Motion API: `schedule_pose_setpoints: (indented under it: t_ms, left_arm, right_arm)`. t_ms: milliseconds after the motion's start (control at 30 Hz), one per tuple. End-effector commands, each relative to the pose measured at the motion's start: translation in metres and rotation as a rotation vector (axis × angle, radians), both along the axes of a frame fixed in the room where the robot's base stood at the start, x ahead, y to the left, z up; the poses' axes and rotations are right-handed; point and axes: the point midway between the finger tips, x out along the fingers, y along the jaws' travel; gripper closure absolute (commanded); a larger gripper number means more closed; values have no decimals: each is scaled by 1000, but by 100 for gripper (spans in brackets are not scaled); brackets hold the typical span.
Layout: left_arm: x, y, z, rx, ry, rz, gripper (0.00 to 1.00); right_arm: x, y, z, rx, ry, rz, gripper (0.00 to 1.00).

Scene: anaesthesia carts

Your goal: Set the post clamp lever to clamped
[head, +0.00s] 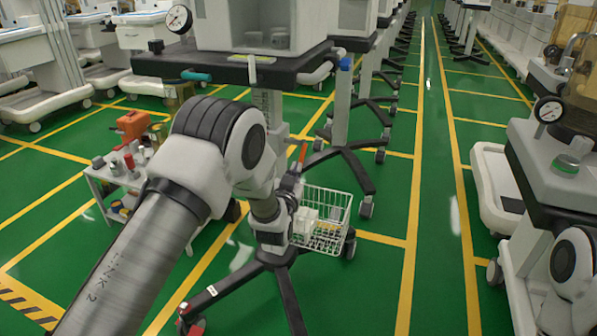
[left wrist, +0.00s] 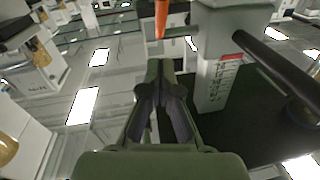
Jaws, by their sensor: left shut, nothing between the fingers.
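The post clamp lever (head: 302,153) is a small orange-red handle by the cart's post, just above my left gripper in the head view. In the left wrist view the orange lever (left wrist: 161,18) hangs from the top edge, just beyond the fingertips. The pale post (left wrist: 219,75) with a red-topped scale label stands right of it; the post (head: 268,103) is partly behind my arm in the head view. My left gripper (head: 291,183) is shut and empty; its dark fingers (left wrist: 160,70) meet below the lever, seemingly apart from it. My right gripper is not in view.
A white wire basket (head: 325,222) is right of my left gripper. The dark cart top (head: 235,68) is above, and the black wheeled base (head: 285,290) below. A small tool trolley (head: 112,180) stands left. Another cart (head: 540,170) stands right, with green floor between.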

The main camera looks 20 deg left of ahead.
Motion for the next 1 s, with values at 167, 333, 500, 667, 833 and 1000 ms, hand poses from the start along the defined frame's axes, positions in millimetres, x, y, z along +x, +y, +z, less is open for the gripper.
schedule_pose_setpoints:
  t_ms: [167,333,500,667,833,1000]
  left_arm:
    - [33,5,-14,-2,1,1,100]
    - [48,8,-25,0,-1,0,100]
    - [51,9,-27,0,0,-1,100]
    - [50,9,-26,0,0,-1,100]
    - [51,9,-28,0,-7,0,100]
    - [52,9,-34,-2,-46,0,100]
  right_arm:
    - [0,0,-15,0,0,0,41]
    - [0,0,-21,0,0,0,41]
    - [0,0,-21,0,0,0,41]
    - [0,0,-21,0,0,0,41]
    - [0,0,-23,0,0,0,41]
    - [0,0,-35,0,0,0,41]
